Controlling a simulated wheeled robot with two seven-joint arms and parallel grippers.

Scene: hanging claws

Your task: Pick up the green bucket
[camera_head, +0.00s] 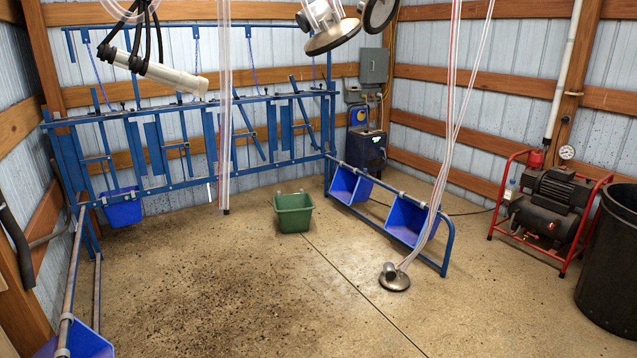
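The green bucket (293,212) stands upright on the concrete floor, a little left of the picture's middle and in front of the blue metal stall frame. Its open top faces up, and two small light clips show on its far rim. Nothing is touching it from my side. Neither of my grippers shows in the head view.
Clear hoses (224,120) hang left of the bucket. A metal claw (394,277) hangs low at right; others hang at the top. Blue bins (408,220) sit right of the bucket. A red-framed compressor (550,205) and black barrel (612,262) stand far right. The front floor is open.

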